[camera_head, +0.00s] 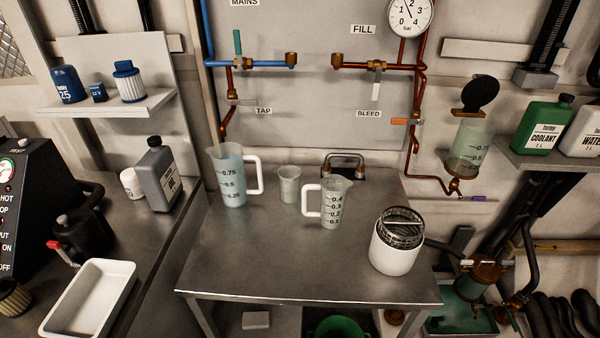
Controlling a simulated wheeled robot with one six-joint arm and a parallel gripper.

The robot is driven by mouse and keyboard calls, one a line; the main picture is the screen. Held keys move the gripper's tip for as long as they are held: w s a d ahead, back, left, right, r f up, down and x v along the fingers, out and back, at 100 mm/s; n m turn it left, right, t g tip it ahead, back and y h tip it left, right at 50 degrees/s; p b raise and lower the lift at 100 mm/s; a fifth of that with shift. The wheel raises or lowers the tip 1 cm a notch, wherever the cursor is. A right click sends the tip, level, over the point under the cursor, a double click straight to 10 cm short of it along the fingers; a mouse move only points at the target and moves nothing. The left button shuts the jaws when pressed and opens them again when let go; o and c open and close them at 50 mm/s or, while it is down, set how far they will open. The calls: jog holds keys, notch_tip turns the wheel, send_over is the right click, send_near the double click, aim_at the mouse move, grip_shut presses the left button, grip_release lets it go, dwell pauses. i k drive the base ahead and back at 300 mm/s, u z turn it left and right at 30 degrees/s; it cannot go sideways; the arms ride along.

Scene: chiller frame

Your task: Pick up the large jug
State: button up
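The large jug (229,176) stands upright at the back left of the metal table (230,265). It is clear and bluish, with marks up to 0.75 and a white handle (256,175) on its right side. A smaller jug (334,203) with marks up to 0.4 stands to its right, its white handle facing left. A small clear beaker (289,184) stands between the two jugs. My gripper is not in view.
A white canister with a mesh top (396,250) stands at the table's right. Copper and blue pipes with valves run along the wall behind. A grey bottle (158,177) and a white tray (88,298) are on the left counter. The table's front middle is clear.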

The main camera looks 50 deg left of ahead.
aim_at(237, 177)
jog(key=z, duration=0.35)
jog(key=i, duration=0.8)
jog(key=u, duration=2.75)
jog(key=i, duration=0.5)
jog(key=k, duration=1.3)
jog(key=u, duration=0.7)
jog(key=i, duration=0.75)
jog(key=z, duration=0.1)
